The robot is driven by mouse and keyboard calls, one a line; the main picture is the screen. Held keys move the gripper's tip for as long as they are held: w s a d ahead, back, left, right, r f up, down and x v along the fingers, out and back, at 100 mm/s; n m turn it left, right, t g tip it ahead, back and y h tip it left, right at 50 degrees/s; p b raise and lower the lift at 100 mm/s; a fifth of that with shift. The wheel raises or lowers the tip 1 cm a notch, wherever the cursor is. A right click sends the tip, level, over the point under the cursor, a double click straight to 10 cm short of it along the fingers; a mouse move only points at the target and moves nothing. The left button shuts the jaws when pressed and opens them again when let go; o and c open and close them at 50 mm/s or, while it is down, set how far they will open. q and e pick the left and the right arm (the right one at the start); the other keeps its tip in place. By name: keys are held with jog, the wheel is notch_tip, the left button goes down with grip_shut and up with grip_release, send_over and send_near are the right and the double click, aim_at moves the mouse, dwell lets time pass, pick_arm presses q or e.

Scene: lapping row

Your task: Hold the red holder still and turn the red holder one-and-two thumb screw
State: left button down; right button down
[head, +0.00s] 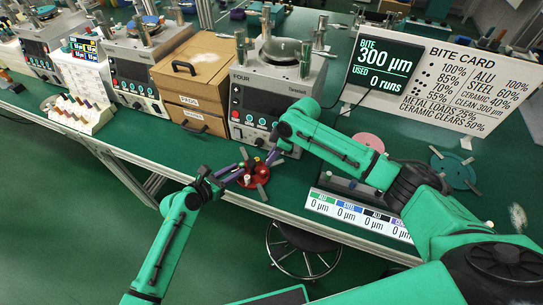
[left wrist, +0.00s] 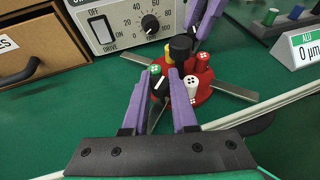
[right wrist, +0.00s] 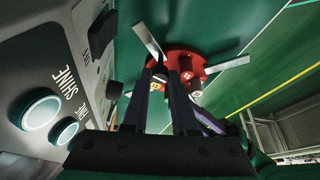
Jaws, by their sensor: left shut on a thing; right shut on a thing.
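The red holder (head: 251,184) is a red disc near the bench's front edge, with metal arms sticking out. In the left wrist view the holder (left wrist: 206,90) carries green (left wrist: 155,70), white (left wrist: 191,88), red (left wrist: 203,62) and yellow pegs around a black central knob (left wrist: 181,46). My left gripper (left wrist: 163,92) is shut on a black thumb screw (left wrist: 161,86) with a white pointer, between the green and white pegs. My right gripper (right wrist: 170,76) also shows in the head view (head: 270,160); it is shut on the black central knob, partly hidden by its fingers.
A lapping machine marked FOUR (head: 270,90) stands just behind the holder, with a wooden drawer box (head: 193,75) to its left. A row of small labelled readouts (head: 358,213) lies to the right. The bench's front edge is close.

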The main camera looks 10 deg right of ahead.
jog(key=shift+w+d+n+g, duration=0.15)
jog(key=shift+n+g, duration=0.45)
jog(key=shift+n, duration=1.2)
jog(key=c, duration=0.7)
grip_release()
jog(key=v, duration=1.2)
jog(key=shift+w+d+f, duration=0.1)
jog(key=shift+w+d, duration=0.05)
